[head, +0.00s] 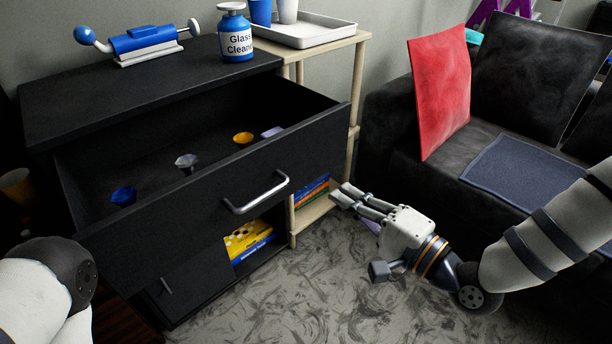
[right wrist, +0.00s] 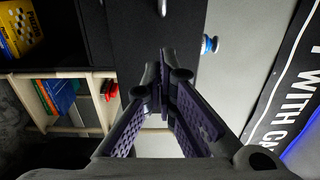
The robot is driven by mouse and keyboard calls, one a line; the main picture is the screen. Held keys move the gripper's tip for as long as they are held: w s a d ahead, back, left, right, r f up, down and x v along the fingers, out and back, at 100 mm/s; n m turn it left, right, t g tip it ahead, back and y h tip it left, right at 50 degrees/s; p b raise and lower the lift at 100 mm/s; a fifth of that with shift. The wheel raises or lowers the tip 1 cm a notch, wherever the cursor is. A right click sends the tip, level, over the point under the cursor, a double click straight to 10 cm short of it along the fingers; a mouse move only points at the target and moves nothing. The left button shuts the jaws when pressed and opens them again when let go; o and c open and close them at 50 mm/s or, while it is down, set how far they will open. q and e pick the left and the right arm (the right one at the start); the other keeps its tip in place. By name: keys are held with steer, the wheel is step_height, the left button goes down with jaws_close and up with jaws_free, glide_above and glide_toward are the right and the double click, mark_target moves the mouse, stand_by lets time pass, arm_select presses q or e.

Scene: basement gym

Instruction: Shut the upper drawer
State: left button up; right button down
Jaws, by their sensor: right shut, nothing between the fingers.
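The upper drawer (head: 213,178) of the black cabinet (head: 90,88) is pulled far out in the head view. Its silver bar handle (head: 256,196) is on the front panel. Inside lie a blue item (head: 124,196), a grey item (head: 187,162), a yellow item (head: 243,138) and a pale lilac item (head: 272,132). My right gripper (head: 346,194) is shut and empty, right of the drawer front and apart from the handle. In the right wrist view its fingertips (right wrist: 166,78) meet in front of a dark panel. My left gripper is out of view; only my left arm shows at lower left.
A glass cleaner bottle (head: 236,34) and a blue device (head: 143,41) stand on the cabinet top. A light wooden shelf (head: 354,90) bears a white tray (head: 318,34) with cups. A black sofa (head: 385,118) with a red cushion (head: 440,90) is at right. Carpet (head: 310,285) lies open in front.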

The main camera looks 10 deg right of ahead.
mark_target(294, 163)
steer(key=x, duration=1)
steer(key=shift+w+a, duration=0.2)
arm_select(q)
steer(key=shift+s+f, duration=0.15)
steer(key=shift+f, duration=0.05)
